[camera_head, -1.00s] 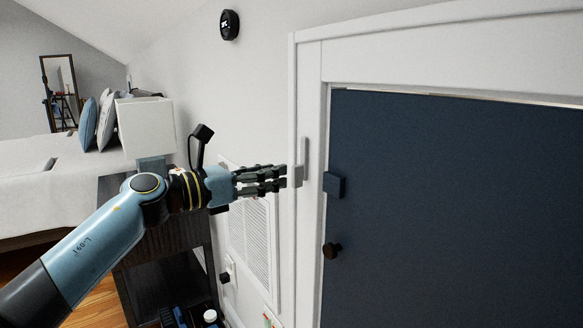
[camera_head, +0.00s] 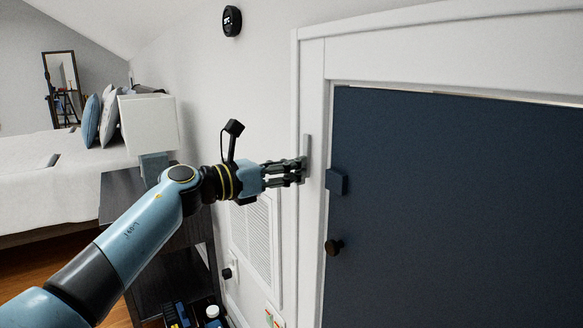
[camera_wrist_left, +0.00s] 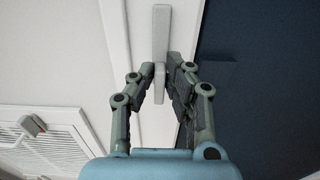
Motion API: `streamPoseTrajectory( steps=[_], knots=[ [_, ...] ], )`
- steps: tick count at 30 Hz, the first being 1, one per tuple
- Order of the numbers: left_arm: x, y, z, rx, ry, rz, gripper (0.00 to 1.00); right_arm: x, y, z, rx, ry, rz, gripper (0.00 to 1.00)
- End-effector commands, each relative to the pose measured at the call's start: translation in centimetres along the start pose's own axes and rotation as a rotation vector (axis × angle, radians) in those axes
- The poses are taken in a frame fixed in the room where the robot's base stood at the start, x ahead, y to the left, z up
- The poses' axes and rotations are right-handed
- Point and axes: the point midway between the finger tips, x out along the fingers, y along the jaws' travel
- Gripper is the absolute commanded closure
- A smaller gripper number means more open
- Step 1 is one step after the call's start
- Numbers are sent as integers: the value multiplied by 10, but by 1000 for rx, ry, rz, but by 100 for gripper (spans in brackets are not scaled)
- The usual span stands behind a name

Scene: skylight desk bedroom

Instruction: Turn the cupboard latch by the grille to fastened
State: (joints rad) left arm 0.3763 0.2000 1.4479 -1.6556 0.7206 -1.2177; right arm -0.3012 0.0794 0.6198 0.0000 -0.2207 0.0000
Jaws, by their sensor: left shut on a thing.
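The cupboard latch (camera_head: 307,147) is a pale upright bar on the white door frame, just left of the dark blue door (camera_head: 450,200). A blue block (camera_head: 337,182) sits on the door's left edge, to the right of and a little below the bar. My left gripper (camera_head: 300,171) is shut on the latch's projecting tab. In the left wrist view the tab (camera_wrist_left: 160,82) stands between the fingertips, with the latch bar (camera_wrist_left: 161,30) running upright beyond it. The fingers hide part of the latch in the head view. My right gripper is not in view.
The white grille (camera_head: 252,240) is on the wall below and left of the latch. A dark shelf unit (camera_head: 165,260) and a lamp (camera_head: 148,125) stand at the left.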

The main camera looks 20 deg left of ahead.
Motion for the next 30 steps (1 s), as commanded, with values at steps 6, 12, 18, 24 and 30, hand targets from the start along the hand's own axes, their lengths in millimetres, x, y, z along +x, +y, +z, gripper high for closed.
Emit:
streamPoseTrajectory(
  steps=[6, 12, 18, 24, 30],
  knots=[
    [0, 0, 0, 0, 0, 0, 100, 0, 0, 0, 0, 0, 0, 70],
    [0, 0, 0, 5, 0, 0, 100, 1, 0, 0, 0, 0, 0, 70],
    [0, -1, -2, 55, -1, 0, 100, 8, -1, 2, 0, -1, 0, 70],
    [0, -3, -4, 178, -1, 0, 100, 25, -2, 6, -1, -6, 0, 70],
    [0, -6, -7, 356, 0, 0, 100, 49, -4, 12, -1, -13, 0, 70]
  ],
)
